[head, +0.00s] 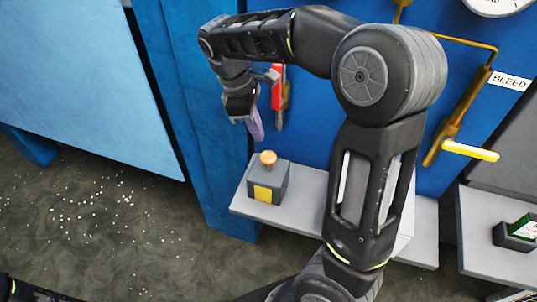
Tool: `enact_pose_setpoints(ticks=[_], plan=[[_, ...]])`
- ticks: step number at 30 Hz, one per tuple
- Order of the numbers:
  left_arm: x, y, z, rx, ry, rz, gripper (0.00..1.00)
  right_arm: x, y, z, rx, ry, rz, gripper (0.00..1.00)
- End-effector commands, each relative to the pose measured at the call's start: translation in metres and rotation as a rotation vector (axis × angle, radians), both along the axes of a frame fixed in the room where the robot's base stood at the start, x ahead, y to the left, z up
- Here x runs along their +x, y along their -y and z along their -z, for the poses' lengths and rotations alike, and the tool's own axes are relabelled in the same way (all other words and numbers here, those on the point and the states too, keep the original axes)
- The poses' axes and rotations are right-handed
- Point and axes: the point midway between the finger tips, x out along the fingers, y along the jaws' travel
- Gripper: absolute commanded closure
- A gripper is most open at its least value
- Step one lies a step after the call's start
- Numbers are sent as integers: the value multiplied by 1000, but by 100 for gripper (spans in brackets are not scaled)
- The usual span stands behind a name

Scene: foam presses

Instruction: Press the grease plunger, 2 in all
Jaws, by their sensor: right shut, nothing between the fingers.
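The grease plunger (268,158) is an orange knob on top of a small dark grey box (268,180) with a yellow label on its front. The box sits on a light grey shelf (310,222) against the blue machine. My right gripper (258,136) points down, its purple-tinted fingers shut and empty. It hangs above and slightly left of the knob in the picture, with a visible gap between them. My left gripper is not in view.
A red-handled part (279,95) is on the blue panel just right of my gripper. A brass pipe and a yellow-handled valve (470,151) stand by a BLEED label (511,81). Another shelf (485,240) holds a dark block with a green top. White specks litter the floor at left.

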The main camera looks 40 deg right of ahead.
Motion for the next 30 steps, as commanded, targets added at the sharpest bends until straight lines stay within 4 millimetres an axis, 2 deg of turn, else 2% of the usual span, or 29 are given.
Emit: enact_pose_setpoints(ticks=[6, 12, 30], plan=[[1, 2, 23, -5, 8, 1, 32, -5, 5, 31, 0, 0, 1, 100], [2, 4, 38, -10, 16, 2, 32, -8, 8, 50, 0, 1, 0, 100], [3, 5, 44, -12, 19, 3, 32, -10, 10, 58, 1, 2, 0, 100]])
